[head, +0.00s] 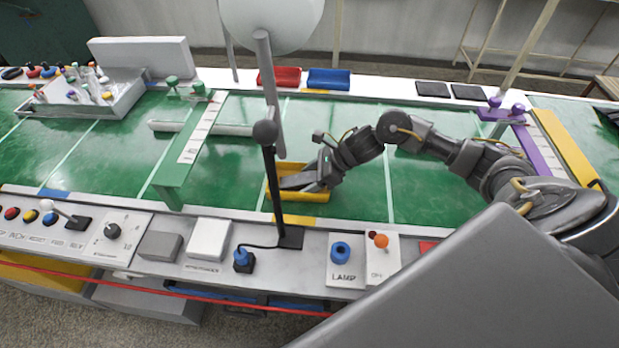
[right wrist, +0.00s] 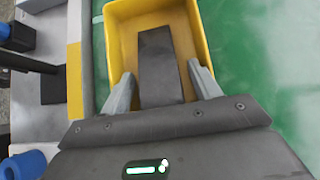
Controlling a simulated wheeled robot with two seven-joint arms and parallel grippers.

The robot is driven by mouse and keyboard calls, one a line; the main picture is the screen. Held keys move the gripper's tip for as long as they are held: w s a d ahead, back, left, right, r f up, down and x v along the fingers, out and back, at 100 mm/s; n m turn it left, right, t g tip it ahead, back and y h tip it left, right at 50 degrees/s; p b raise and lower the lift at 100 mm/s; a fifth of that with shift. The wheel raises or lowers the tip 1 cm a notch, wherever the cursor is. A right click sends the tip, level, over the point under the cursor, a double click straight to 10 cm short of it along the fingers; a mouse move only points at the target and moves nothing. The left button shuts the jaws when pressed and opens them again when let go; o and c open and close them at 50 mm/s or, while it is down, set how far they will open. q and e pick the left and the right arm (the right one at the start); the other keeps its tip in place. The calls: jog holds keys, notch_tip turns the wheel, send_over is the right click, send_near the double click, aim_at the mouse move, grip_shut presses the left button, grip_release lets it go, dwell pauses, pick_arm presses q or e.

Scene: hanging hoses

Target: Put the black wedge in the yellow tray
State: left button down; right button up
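The yellow tray (head: 300,220) sits on the green bench top near its front edge, and its walls also show in the right wrist view (right wrist: 123,42). The black wedge (right wrist: 160,65) is between my right fingers, within the tray's outline; whether it rests on the tray floor is hard to tell. My right gripper (head: 297,183) is low over the tray. In the right wrist view its fingers (right wrist: 162,80) are spread on both sides of the wedge, with a visible gap on the right side. My left gripper is out of view.
A black post with a ball top (head: 268,150) stands just left of the tray. A green gate-like stand (head: 177,180) is farther left. A red tray (head: 280,77) and a blue tray (head: 329,79) lie at the back. Green surface right of the tray is clear.

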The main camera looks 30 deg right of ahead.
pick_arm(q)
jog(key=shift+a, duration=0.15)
pick_arm(e)
jog(key=shift+r+p, duration=0.2)
jog(key=shift+p, duration=0.1)
jog(key=shift+s+d+r, duration=0.1)
jog(key=shift+d+r, duration=0.05)
jog(key=shift+d, duration=0.1)
pick_arm(q)
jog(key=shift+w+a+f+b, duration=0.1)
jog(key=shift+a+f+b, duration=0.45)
jog(key=shift+b, duration=0.4)
pick_arm(e)
jog(key=v, duration=1.1)
jog(key=shift+r, duration=0.2)
jog(key=shift+s, duration=0.1)
